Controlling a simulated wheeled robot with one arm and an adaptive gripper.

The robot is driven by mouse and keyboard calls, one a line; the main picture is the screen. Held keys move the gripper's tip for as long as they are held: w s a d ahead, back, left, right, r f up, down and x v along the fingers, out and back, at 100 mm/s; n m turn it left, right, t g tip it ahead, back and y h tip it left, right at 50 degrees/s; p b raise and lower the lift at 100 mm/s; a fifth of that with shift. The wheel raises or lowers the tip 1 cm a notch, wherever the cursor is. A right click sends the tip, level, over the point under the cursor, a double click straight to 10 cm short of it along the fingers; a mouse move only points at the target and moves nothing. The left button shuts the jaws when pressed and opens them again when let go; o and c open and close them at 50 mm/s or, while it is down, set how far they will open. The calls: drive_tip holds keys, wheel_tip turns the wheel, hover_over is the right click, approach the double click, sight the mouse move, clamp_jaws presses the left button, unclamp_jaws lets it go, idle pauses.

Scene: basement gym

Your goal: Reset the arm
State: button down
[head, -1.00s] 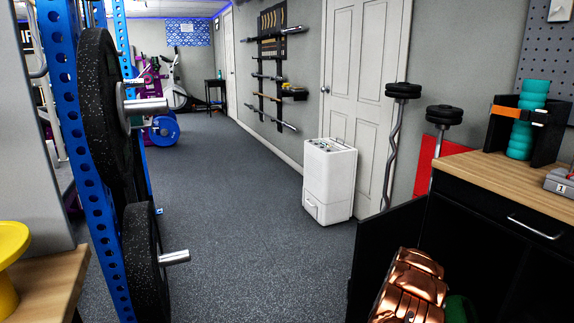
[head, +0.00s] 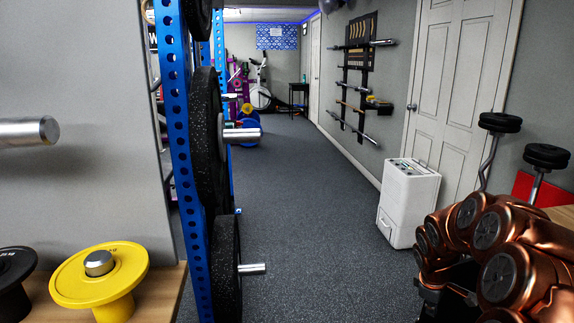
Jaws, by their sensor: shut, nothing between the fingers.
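My copper-coloured arm is folded up at the lower right of the head view, with several round joints close together. My gripper (head: 440,298) is the dark part below and left of these joints, at the bottom edge. It is shut and holds nothing. Part of it is hidden by the arm and cut off by the picture edge.
A rack with black plates (head: 208,140) stands left of centre, its bar ends sticking out. A yellow weight (head: 99,285) sits on a wooden surface at lower left. A white box-shaped unit (head: 408,205) stands by the door (head: 460,80). The grey floor (head: 310,220) between is clear.

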drive_tip(key=s+a+r+m+g+y+p, duration=0.1)
drive_tip(key=s+a+r+m+p, duration=0.2)
drive_tip(key=s+a+r+p, duration=0.8)
drive_tip(key=s+a+r+m+p, duration=0.1)
drive_tip(key=s+a+r+m, duration=0.1)
drive_tip(key=s+r, duration=0.3)
drive_tip(key=s+a+r+m+g+y+p, duration=0.1)
drive_tip(key=s+a+r, duration=0.4)
drive_tip(key=s, duration=0.7)
drive_tip(key=s+a+r+m+g+p, duration=0.1)
drive_tip(key=s+a+r, duration=0.3)
drive_tip(key=s, duration=0.5)
drive_tip(key=shift+a+r+m+y, duration=0.2)
drive_tip(key=shift+r+m+y, duration=0.2)
drive_tip(key=shift+r+m, duration=0.35)
drive_tip(key=shift+s+a+f, duration=0.1)
